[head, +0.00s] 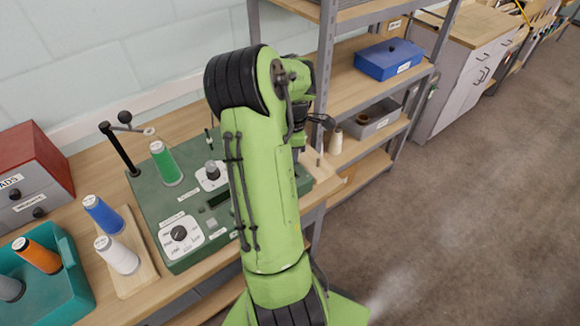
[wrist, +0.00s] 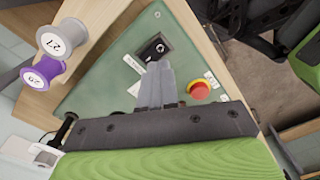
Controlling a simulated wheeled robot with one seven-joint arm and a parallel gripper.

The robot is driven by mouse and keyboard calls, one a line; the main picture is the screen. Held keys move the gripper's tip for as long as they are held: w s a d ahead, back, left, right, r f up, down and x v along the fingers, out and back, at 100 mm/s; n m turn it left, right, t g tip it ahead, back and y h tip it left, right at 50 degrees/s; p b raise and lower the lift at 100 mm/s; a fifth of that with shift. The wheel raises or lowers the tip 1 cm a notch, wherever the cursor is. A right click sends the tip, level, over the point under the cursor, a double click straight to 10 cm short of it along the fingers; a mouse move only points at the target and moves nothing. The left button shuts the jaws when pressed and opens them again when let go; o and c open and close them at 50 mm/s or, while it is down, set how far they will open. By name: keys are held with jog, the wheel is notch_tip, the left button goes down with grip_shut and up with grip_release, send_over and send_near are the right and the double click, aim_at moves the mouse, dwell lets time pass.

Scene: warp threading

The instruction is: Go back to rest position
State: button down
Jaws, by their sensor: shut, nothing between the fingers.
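My gripper (wrist: 158,82) shows in the wrist view with its two grey fingers together and nothing between them. It appears over the green machine panel (wrist: 100,80), between a black switch (wrist: 153,48) and a red button (wrist: 199,89). In the head view my green arm stands in front of the right part of the green machine (head: 160,215) and hides much of it. I cannot make out the fingertips there. A green spool (head: 166,164) stands upright on the machine, near a black post (head: 119,149) with a thread guide.
A blue spool (head: 103,214) and a white spool (head: 117,255) stand on a wooden board. A teal bin (head: 66,290) holds spools at the left, below a red and grey drawer box (head: 33,177). A metal shelf (head: 324,75) stands behind my arm. The floor at right is clear.

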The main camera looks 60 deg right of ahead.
jog(key=shift+r, duration=0.6)
jog(key=w+a+r+m+t, duration=0.1)
jog(key=w+a+r+t, duration=0.1)
jog(key=w+a+r, duration=0.55)
jog(key=w+a+r+m+t, duration=0.15)
jog(key=a+r, duration=0.25)
jog(key=a, duration=0.7)
jog(key=s+a+r+m+t, duration=0.1)
jog(key=s+a, duration=0.3)
jog(key=a, duration=0.5)
jog(key=s+a+r+m+t, duration=0.1)
jog(key=s+a+r+m, duration=0.2)
jog(key=a, duration=0.6)
jog(key=shift+s+r, duration=0.15)
jog(key=shift+s, duration=1.05)
